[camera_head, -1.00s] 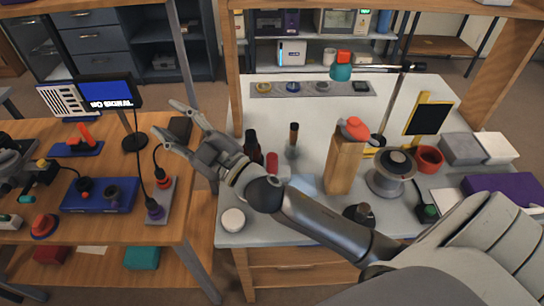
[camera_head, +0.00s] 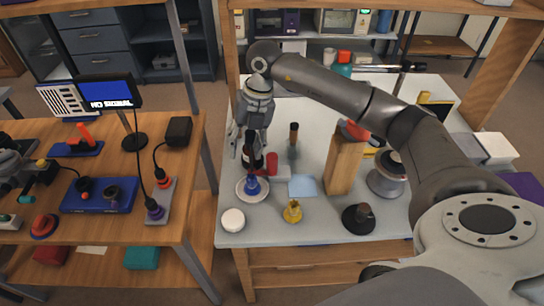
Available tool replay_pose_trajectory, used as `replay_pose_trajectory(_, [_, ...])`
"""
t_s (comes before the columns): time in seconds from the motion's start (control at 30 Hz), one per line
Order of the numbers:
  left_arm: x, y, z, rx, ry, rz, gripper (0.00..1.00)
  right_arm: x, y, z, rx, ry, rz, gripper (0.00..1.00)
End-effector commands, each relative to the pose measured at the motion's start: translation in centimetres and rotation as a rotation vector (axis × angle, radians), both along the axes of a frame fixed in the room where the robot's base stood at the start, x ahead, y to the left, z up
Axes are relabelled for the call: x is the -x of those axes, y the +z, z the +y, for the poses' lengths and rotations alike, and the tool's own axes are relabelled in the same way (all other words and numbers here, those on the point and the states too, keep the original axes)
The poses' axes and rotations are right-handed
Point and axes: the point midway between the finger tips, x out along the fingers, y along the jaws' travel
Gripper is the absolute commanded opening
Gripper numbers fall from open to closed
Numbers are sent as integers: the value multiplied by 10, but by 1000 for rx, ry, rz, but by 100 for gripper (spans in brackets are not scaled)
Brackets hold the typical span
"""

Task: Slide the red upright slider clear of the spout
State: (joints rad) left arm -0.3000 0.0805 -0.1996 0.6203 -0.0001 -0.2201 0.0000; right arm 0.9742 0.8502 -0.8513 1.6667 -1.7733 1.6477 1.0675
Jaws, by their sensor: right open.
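A small red upright piece (camera_head: 272,163) stands on the white bench top beside a dark bottle (camera_head: 246,160); I take it for the red slider. A pale block (camera_head: 284,172) lies against its right side. I cannot tell which part is the spout. My right gripper (camera_head: 249,145) points down from above, open, with its fingers near the dark bottle, just left of the red piece. Whether a finger touches either is unclear.
A white saucer with a blue-topped item (camera_head: 252,187) is close in front. A yellow item (camera_head: 292,212), a dark round item (camera_head: 358,218) and a wooden block (camera_head: 343,165) stand to the right. A white round puck (camera_head: 233,220) is at the front left.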

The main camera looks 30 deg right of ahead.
Motion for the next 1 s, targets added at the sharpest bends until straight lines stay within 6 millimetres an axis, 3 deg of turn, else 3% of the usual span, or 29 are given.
replay_pose_trajectory(0.03, [0,0,0,0,0,0,0,-1,6,-25,76,-41,16,45])
replay_pose_trajectory(0.1, [0,0,0,0,0,-1,0,0,12,-50,156,-88,41,45])
replay_pose_trajectory(0.23, [0,0,0,0,-1,-1,0,3,17,-73,233,-133,66,45])
replay_pose_trajectory(0.37, [0,2,0,0,-1,-1,0,4,9,-77,245,-141,74,45])
replay_pose_trajectory(0.8, [-1,16,0,0,-1,-1,0,5,-68,-75,241,-137,73,45])
replay_pose_trajectory(1.0, [-1,18,0,0,-1,-1,0,4,-87,-75,240,-137,71,45])
